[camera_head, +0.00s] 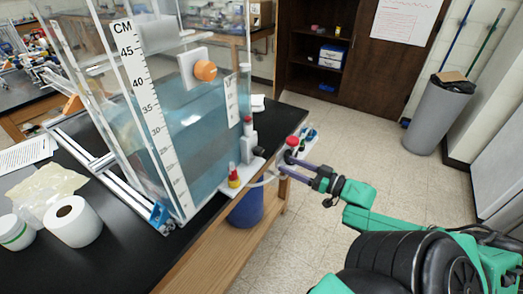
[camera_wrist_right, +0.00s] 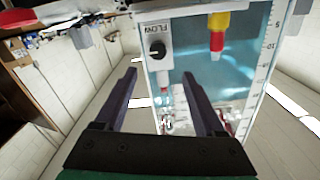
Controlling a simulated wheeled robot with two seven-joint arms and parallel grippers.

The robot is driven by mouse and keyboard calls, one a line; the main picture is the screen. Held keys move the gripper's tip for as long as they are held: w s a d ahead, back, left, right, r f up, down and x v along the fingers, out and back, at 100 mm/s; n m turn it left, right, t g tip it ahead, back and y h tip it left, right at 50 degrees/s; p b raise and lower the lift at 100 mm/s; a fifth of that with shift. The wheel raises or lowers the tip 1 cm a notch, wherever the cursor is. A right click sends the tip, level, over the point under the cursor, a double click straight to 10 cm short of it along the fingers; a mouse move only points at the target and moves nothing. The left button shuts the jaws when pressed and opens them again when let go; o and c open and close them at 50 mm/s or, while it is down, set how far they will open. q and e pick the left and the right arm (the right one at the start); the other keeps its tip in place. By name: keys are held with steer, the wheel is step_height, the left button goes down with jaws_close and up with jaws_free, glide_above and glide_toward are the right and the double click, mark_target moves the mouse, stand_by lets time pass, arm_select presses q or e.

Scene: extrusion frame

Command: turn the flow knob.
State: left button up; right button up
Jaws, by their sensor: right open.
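The flow knob (camera_wrist_right: 157,48) is a round black knob with a light mark, on a white box (camera_wrist_right: 152,28) labelled FLOW, which appears upside down in the right wrist view. In the head view the box (camera_head: 248,147) stands by the tank's right side; its knob cannot be made out there. My right gripper (camera_head: 284,173) is open and empty, reaching in from the right. In the right wrist view its dark purple fingers (camera_wrist_right: 161,75) are spread, with the knob just beyond and between their tips. No contact shows. My left gripper is not in view.
The clear water tank (camera_head: 195,135) with a CM scale stands on the black bench (camera_head: 120,257). A red-and-yellow fitting (camera_head: 233,178) is close to the box; it also shows in the wrist view (camera_wrist_right: 217,35). Open floor lies right.

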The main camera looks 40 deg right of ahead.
mark_target(262, 153)
steer(key=x, duration=0.9)
steer(key=shift+w+d+f+b, duration=0.15)
steer(key=shift+w+b, duration=0.2)
steer(key=shift+w, duration=0.05)
steer(key=shift+w+a, duration=0.25)
steer(key=shift+w, duration=0.1)
jaws_close()
